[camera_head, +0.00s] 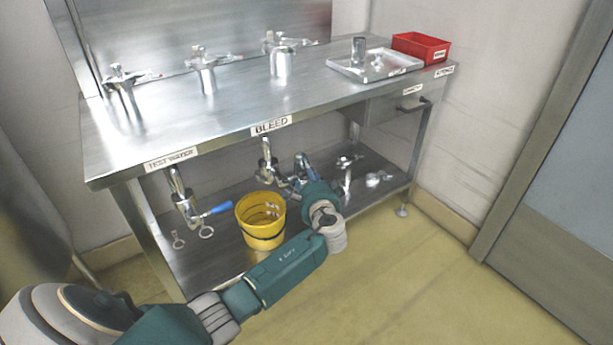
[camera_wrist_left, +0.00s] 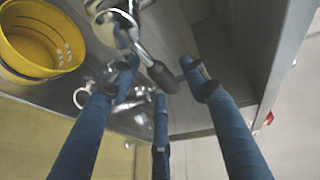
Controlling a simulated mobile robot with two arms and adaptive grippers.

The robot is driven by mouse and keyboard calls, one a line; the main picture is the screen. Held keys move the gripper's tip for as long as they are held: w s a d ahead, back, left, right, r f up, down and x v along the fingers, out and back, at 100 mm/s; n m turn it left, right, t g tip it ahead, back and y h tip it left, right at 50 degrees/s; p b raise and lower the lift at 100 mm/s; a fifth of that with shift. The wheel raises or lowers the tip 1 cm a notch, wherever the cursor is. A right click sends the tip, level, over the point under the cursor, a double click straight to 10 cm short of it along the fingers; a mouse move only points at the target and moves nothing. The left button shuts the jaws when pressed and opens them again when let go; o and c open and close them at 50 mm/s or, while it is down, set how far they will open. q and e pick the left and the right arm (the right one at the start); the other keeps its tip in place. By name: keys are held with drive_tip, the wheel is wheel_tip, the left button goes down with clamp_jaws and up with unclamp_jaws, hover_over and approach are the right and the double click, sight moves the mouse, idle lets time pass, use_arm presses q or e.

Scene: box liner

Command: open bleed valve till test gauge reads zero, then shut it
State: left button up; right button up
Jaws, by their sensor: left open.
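The "BLEED" label (camera_head: 271,126) is on the front edge of the steel bench. Below it hangs chrome pipework of the bleed valve (camera_head: 266,163), partly hidden behind my gripper. My left gripper (camera_head: 303,172) is open under the bench, beside this pipework. In the left wrist view, its blue fingers (camera_wrist_left: 160,78) are spread around a chrome lever with a dark grip (camera_wrist_left: 160,76); I cannot tell whether they touch it. No gauge dial can be made out, so no reading shows. My right gripper is not in view.
A yellow bucket (camera_head: 260,222) stands beside my forearm; it also shows in the left wrist view (camera_wrist_left: 38,40). A blue-handled valve (camera_head: 215,211) hangs under the "TEST WATER" label (camera_head: 172,158). The lower shelf (camera_head: 378,195) holds metal fittings. The floor in front is clear.

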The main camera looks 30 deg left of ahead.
use_arm(q)
drive_tip(key=shift+w+a+f, duration=0.1)
drive_tip(key=shift+w+a, duration=0.2)
drive_tip(key=shift+a, duration=0.05)
drive_tip(key=shift+c, duration=0.6)
clamp_jaws()
